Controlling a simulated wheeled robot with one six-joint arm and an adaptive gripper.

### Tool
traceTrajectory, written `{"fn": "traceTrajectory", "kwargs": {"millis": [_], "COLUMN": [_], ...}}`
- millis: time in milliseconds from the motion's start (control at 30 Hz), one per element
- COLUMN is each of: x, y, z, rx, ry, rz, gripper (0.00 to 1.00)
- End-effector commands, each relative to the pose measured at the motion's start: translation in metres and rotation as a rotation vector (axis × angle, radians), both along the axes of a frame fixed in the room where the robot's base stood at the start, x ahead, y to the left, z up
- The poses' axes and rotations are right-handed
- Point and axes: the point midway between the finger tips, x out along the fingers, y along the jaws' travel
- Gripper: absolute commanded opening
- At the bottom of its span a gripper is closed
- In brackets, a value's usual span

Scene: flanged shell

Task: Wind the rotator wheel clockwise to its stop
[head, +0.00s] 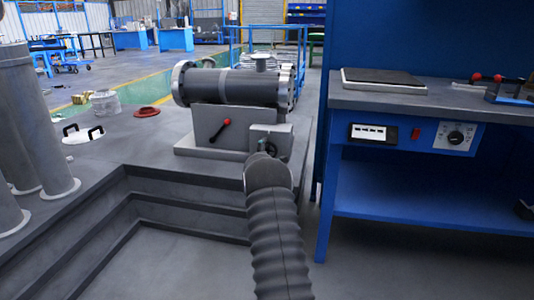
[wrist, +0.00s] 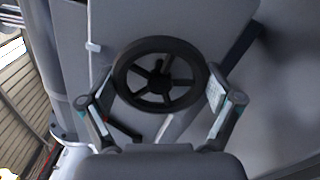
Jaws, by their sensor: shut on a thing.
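The rotator wheel (wrist: 159,83) is a dark round handwheel with several spokes, seen nearly face-on in the wrist view. My gripper (wrist: 155,97) has one finger at the left and one at the right of the rim and is shut on the wheel. The exact finger contact is hard to make out. In the head view my forearm covers most of my gripper and the wheel, in front of a small grey box (head: 285,137) on the shell's stand. The flanged shell (head: 235,87) lies level on this grey stand (head: 203,120).
A red-knobbed lever (head: 220,130) sticks out of the stand left of my arm. A blue workbench (head: 430,195) stands close on the right. Grey steps (head: 150,205) and tall grey cylinders (head: 30,130) are on the left. A red ring (head: 146,112) lies on the platform.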

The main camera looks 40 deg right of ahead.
Motion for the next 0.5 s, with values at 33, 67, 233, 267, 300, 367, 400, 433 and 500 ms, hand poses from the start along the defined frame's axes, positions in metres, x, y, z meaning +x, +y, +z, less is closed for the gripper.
{"fn": "traceTrajectory", "kwargs": {"millis": [33,67,233,267,300,367,400,433,500], "x": [0.0002,0.0002,0.0001,0.0001,0.0001,0.0000,0.0000,-0.0001,-0.0001], "y": [-0.0002,-0.0002,-0.0004,-0.0006,-0.0006,-0.0007,-0.0007,-0.0007,-0.0009], "z": [-0.0012,-0.0013,-0.0015,-0.0015,-0.0015,-0.0014,-0.0014,-0.0013,-0.0012], "rx": [0.026,0.043,0.148,0.166,0.191,0.228,0.254,0.272,0.315], "ry": [-0.032,-0.052,-0.175,-0.196,-0.226,-0.269,-0.299,-0.320,-0.371], "rz": [0.000,0.000,0.000,-0.001,-0.001,-0.001,-0.001,-0.001,-0.001], "gripper": [0.55,0.55,0.55,0.55,0.55,0.55,0.55,0.55,0.55]}}
